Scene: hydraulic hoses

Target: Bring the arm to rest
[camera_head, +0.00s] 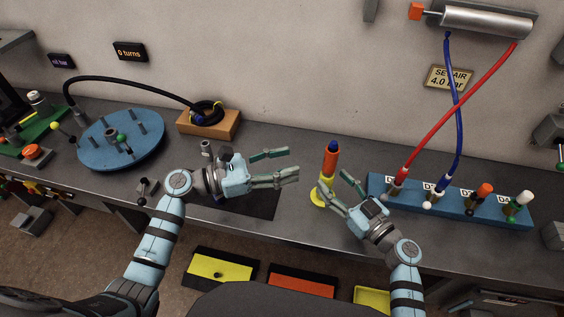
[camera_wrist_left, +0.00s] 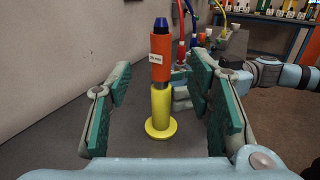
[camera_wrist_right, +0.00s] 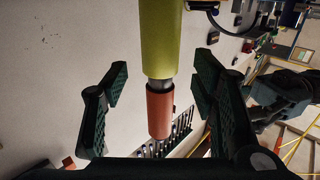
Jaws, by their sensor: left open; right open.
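Both my grippers are open and empty. My left gripper (camera_head: 291,164) is left of an upright post in the head view, its fingers pointing right toward it. The post has a yellow flanged base (camera_wrist_left: 160,112), an orange sleeve (camera_head: 331,161) and a dark blue tip (camera_wrist_left: 161,24). In the left wrist view it shows between the open fingers, beyond them. My right gripper (camera_head: 332,181) is just right of the post, fingers toward it. In the right wrist view the yellow part (camera_wrist_right: 160,40) and orange part (camera_wrist_right: 160,112) show between its fingers, with gaps both sides.
A blue block (camera_head: 450,203) with several hose couplings stands at right; red (camera_head: 462,107) and blue hoses climb to a wall cylinder (camera_head: 486,20). A blue disc with pegs (camera_head: 121,139) and a wooden block (camera_head: 209,125) with a black hose stand at left. Coloured bins lie below the bench.

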